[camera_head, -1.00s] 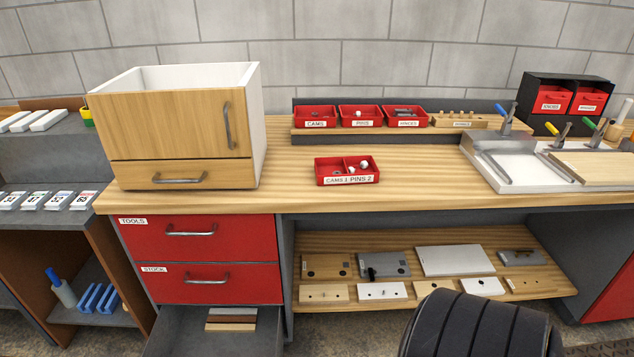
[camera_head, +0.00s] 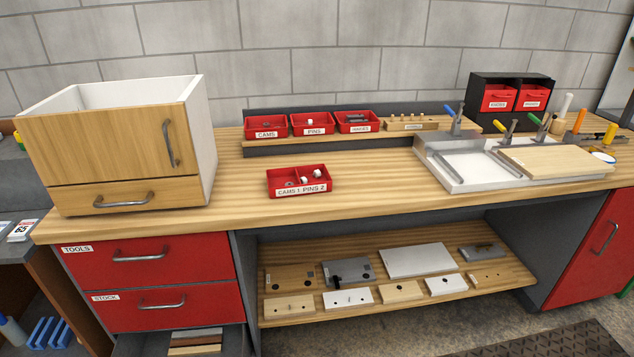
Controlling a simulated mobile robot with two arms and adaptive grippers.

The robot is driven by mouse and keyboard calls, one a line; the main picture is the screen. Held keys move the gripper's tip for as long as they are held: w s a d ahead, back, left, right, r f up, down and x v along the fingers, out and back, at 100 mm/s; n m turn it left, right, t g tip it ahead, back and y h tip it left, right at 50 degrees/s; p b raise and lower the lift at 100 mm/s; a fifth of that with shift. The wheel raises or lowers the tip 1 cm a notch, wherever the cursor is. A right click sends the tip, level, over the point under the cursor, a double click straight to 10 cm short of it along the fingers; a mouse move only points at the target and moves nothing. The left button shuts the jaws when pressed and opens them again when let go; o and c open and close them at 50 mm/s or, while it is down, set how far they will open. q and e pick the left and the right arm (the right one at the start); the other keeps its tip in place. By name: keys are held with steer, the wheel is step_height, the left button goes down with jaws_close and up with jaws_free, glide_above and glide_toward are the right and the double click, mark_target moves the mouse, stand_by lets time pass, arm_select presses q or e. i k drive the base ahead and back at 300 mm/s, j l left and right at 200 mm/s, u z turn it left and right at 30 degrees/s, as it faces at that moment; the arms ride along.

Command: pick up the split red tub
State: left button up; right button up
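The split red tub (camera_head: 284,191) sits on the wooden bench top (camera_head: 370,188), a little left of the middle of the head view. It is low and rectangular, with a divider and a white label reading "CAMS 1 PINS 2". Nothing touches the tub. Neither of my grippers shows in the head view.
A wooden cabinet (camera_head: 108,148) stands left of the tub. Red bins (camera_head: 312,124) sit on a raised shelf behind it. A white tray (camera_head: 459,181) with clamps and a board is to the right. Bench space around the tub is clear. Plates lie on the lower shelf.

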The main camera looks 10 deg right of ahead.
mark_target(276, 178)
steer(key=z, duration=0.25)
steer(key=i+l+u, duration=0.1)
steer(key=l, duration=0.3)
steer(key=i+l+u, duration=0.1)
steer(key=l, duration=0.3)
steer(key=i+l+u, duration=0.1)
steer(key=i+l, duration=0.15)
steer(key=l, duration=0.2)
steer(key=i+l+u, duration=0.1)
steer(key=l, duration=0.35)
steer(key=i+l+u, duration=0.1)
steer(key=l, duration=0.35)
